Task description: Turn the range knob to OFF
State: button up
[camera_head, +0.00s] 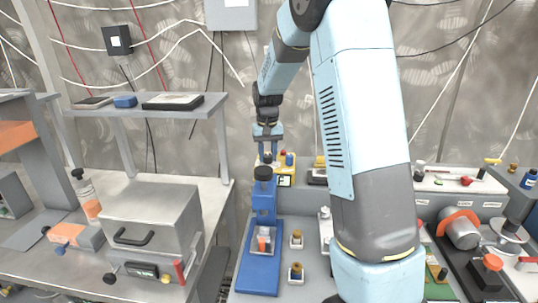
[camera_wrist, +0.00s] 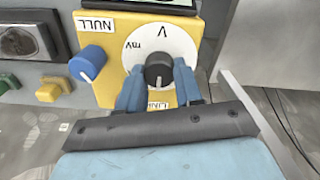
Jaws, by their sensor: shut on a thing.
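The black range knob (camera_wrist: 158,70) sits at the centre of a white dial (camera_wrist: 135,52) marked "V" and "mV", on a yellow meter (camera_wrist: 105,60). A small pale mark on the knob points toward the bottom of the wrist view. My gripper (camera_wrist: 159,82) has its two blue fingers on either side of the knob, shut on it. The fingers cover the lower dial and part of a label below it; I see no OFF mark. In the head view, my gripper (camera_head: 268,147) reaches down to the yellow meter (camera_head: 285,181) at the bench's back.
A blue knob (camera_wrist: 88,62) beside a "NULL" label is on the same meter, left of the range knob. A blue stand with a black top (camera_head: 263,173) stands just in front of the meter. A grey panel (camera_wrist: 276,45) rises at right in the wrist view.

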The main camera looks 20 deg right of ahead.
aim_at(268, 155)
jog(key=shift+s+f, duration=0.1)
dwell(0.3)
jog(key=o, duration=1)
jog(key=shift+o, duration=0.2)
jog(key=shift+r, duration=0.6)
notch_tip(268, 155, up, 13)
jog(key=shift+f, duration=0.15)
